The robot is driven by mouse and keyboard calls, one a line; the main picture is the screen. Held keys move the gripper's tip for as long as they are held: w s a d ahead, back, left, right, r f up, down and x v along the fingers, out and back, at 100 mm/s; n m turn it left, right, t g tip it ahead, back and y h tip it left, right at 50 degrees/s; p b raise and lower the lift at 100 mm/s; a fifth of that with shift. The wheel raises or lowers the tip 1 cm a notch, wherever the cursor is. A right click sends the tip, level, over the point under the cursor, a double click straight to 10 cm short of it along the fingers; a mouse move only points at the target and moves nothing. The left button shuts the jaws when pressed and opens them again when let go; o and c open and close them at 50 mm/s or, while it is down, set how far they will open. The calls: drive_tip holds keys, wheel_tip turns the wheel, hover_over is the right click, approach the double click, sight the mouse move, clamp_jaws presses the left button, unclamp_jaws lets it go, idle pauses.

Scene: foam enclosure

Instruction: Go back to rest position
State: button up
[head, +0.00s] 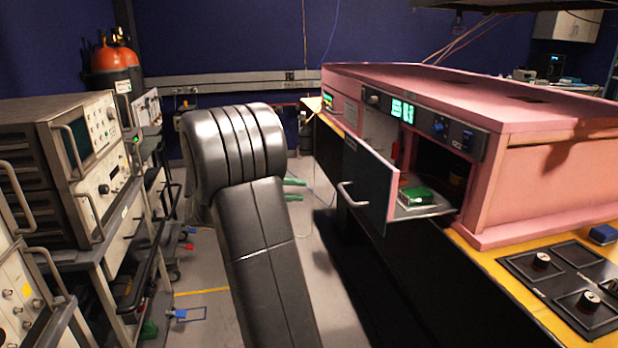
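My own arm (262,245) rises from the bottom middle of the head view, with a dark lower link and a rounded silver-grey joint (235,150) at its top. The joint is in the aisle between the equipment on the left and the pink cabinet on the right. I cannot make out my gripper; the arm hides what lies behind it. Two short green bars (293,190) show just right of the arm, and I cannot tell what they belong to.
The pink cabinet (560,170) has its door (368,185) open into the aisle; a green item (416,196) lies in the opening. Instrument racks (70,165) stand left, with orange-topped cylinders (110,55) behind. Floor (335,300) shows between arm and counter.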

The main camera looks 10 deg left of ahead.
sight(343, 193)
drive_tip(key=x, duration=1.3)
drive_tip(key=shift+d, duration=0.35)
